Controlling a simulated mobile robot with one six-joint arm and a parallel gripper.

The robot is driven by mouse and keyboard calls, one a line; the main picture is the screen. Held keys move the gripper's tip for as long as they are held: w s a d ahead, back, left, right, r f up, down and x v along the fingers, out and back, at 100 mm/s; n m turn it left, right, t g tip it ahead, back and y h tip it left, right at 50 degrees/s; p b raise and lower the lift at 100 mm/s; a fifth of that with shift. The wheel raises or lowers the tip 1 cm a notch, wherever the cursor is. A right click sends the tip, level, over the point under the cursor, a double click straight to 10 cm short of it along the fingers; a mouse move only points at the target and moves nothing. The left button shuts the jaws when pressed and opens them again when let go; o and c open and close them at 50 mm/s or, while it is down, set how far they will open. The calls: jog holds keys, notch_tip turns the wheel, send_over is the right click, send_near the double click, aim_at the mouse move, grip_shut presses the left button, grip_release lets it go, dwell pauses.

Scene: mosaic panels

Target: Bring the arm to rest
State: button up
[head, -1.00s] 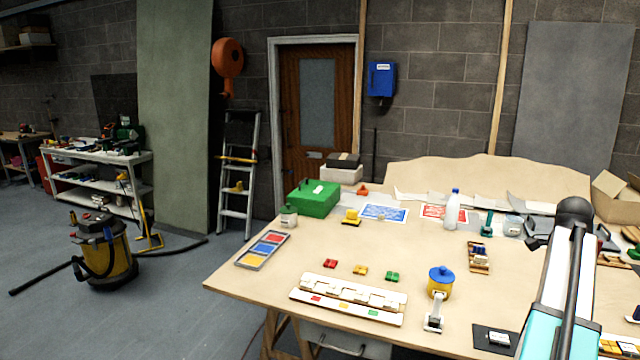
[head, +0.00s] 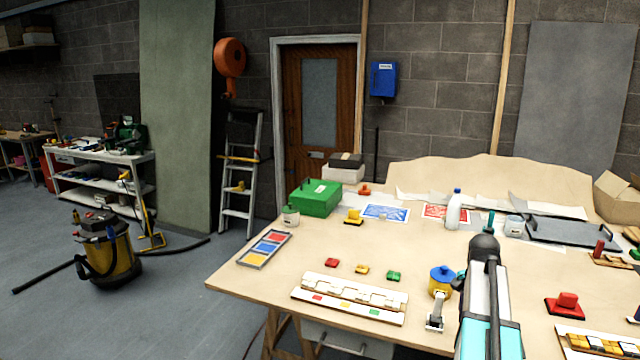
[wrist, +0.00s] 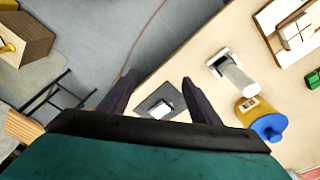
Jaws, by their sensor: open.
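My arm (head: 487,300) rises at the lower right of the head view, over the worktable (head: 250,279). My gripper (wrist: 158,79) shows in the wrist view with its two dark fingers apart. Nothing is held between them. Beyond the fingers, a dark square plate with a white block (wrist: 163,110) lies on the table near its edge. In the head view the fingers are mostly hidden behind the arm.
A yellow pot with a blue lid (head: 441,281) and a white-handled tool (head: 435,312) stand just left of my arm. A white panel rack (head: 350,298) lies further left. A red block (head: 567,304) sits to the right. Open floor (head: 160,320) lies left of the table.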

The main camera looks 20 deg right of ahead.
jog(key=w+a+f+n, duration=0.3)
jog(key=a+f+n, duration=0.3)
jog(key=a, duration=0.5)
jog(key=w+a+f+n, duration=0.3)
jog(key=a+f, duration=0.5)
jog(key=a, duration=0.4)
jog(key=s+a+f+n+y, duration=0.1)
jog(key=s+a+f+n, duration=0.2)
jog(key=a+f+n, duration=0.5)
jog(key=s+a+f+n, duration=0.1)
jog(key=s+a+f, duration=0.15)
jog(key=a, duration=0.95)
jog(key=s+f+g+b, duration=0.5)
jog(key=s+f+b, duration=0.5)
jog(key=s+f, duration=1.5)
notch_tip(320, 180, down, 4)
jog(key=shift+s+d+r, duration=0.15)
jog(key=shift+s+d, duration=0.05)
jog(key=shift+s, duration=0.15)
jog(key=shift+c, duration=0.4)
jog(key=c, duration=0.6)
jog(key=shift+d, duration=0.1)
